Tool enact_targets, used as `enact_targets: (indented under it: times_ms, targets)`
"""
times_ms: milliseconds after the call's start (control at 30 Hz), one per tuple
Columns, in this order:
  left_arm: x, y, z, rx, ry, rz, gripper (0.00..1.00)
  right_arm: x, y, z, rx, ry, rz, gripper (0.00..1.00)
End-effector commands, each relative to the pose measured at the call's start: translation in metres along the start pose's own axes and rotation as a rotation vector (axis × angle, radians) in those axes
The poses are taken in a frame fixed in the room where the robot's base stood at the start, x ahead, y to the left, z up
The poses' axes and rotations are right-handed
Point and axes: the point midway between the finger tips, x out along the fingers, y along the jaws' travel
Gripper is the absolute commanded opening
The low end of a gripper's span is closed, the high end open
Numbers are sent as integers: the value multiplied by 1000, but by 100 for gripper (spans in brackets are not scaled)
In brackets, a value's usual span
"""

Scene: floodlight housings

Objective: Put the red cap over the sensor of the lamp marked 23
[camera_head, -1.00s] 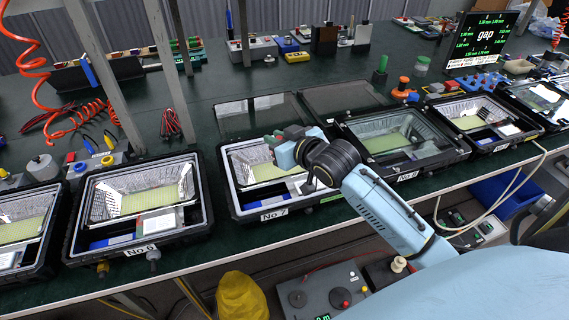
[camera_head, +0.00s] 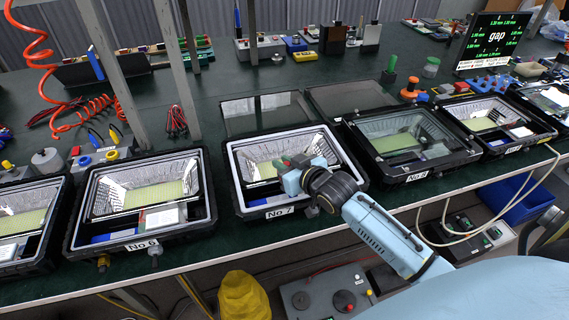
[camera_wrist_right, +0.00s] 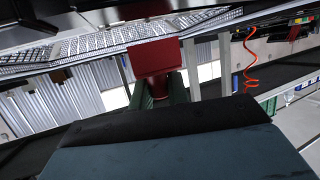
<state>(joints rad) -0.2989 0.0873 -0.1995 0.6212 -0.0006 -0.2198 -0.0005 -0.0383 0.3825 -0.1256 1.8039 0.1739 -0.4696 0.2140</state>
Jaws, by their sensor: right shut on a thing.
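My right gripper (camera_head: 283,165) is over the lamp housing marked No 7 (camera_head: 237,185), and part of that lamp is hidden behind it and my arm. In the right wrist view its green fingers (camera_wrist_right: 158,84) are shut on a red cap (camera_wrist_right: 153,56). The cap is hard to make out in the head view. Other housings are marked No 6 (camera_head: 209,205) and No 8 (camera_head: 465,152). I can read no label 23, and no sensor can be told clearly. My left gripper is not in view.
Several open housings stand in a row along the front of the green bench (camera_head: 225,55). Grey posts (camera_head: 110,70) rise at the left. A red coiled hose (camera_head: 38,60) hangs there.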

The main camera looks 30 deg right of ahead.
Motion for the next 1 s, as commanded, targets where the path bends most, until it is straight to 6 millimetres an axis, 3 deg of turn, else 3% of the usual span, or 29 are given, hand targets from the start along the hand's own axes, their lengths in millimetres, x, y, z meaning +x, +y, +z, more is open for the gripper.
enact_targets:
  times_ms: [467, 500, 633, 1000]
  targets:
    - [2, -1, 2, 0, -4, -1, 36, 4, 0, 11, 0, 0, 0, 0]
    - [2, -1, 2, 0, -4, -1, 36, 4, 0, 11, 0, 0, 0, 22]
    - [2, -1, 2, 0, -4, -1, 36, 4, 0, 11, 0, 0, 0, 38]
    - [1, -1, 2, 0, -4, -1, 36, 2, 0, 5, 0, 2, 0, 38]
